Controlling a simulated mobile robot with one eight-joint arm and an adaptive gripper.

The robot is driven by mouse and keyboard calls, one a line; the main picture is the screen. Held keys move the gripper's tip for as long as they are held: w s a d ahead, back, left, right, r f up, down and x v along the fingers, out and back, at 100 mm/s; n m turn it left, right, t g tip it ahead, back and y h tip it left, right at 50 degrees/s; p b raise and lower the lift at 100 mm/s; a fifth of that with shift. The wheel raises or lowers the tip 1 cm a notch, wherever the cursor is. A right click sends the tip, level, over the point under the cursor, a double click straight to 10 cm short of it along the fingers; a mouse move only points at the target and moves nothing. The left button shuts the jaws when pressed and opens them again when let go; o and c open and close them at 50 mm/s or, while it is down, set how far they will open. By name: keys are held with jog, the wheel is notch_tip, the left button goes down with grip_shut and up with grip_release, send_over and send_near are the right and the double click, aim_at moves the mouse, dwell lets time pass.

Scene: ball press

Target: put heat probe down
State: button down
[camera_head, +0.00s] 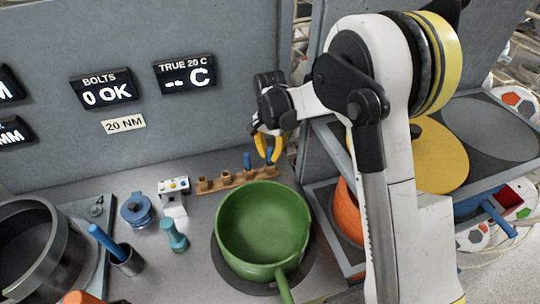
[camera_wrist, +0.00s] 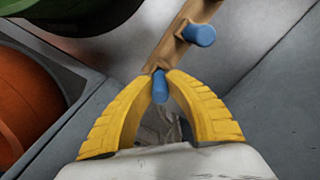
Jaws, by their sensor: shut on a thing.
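My gripper (camera_head: 268,156) is over the right end of a wooden rack (camera_head: 225,181) at the back of the bench. In the wrist view its yellow fingers (camera_wrist: 161,76) are shut on a blue handle (camera_wrist: 160,90), which I take to be the heat probe. The held handle is at the near end of the rack (camera_wrist: 166,46); its lower part is hidden, so I cannot tell how deep it sits. A second blue handle (camera_head: 247,159) stands in the rack beside it and also shows in the wrist view (camera_wrist: 201,35).
A green pan (camera_head: 262,225) stands in front of the rack. A teal object (camera_head: 174,236), a small white box (camera_head: 173,197) and a blue round object (camera_head: 137,210) are to the left. A shelf unit with an orange pot (camera_head: 347,213) is at the right. The wall display (camera_head: 184,73) reads "-- C".

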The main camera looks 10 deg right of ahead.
jog(key=shift+f, duration=0.1)
jog(key=c, duration=1.4)
grip_release()
notch_tip(320, 180, up, 12)
jog(key=shift+r+p, duration=0.2)
jog(key=shift+p, duration=1.05)
